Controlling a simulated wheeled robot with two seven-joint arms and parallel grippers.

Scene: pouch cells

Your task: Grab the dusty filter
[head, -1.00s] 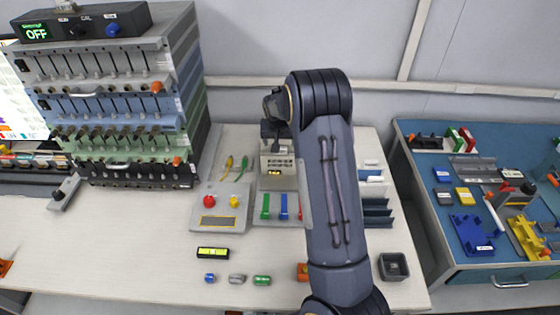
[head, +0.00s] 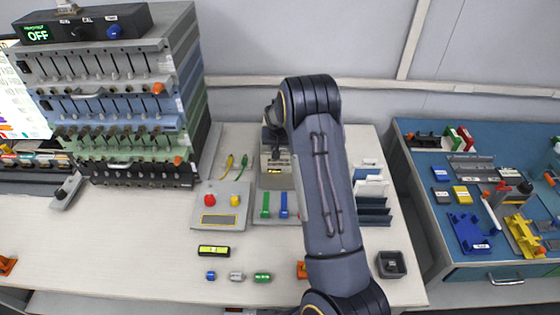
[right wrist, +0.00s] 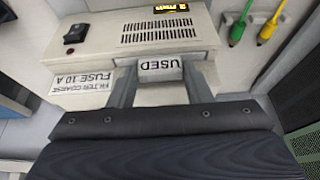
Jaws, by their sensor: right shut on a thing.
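The filter, a small grey block with a white "USED" label (right wrist: 161,67), is at the front of a pale vented unit (right wrist: 165,32) in the right wrist view. My right gripper (right wrist: 162,80) is shut on it, one finger on each side. I cannot tell how far the block sits inside the unit. In the head view the pale unit (head: 276,170) stands at the back of the bench, partly behind my right arm, and the gripper is mostly hidden there. My left gripper is not in view.
A panel with red and yellow buttons (head: 221,208) lies left of the unit. Dark and white upright racks (head: 373,207) stand to the right, with a grey square bin (head: 391,264) in front. A tall instrument stack (head: 110,100) is at left. The front left of the bench is mostly clear.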

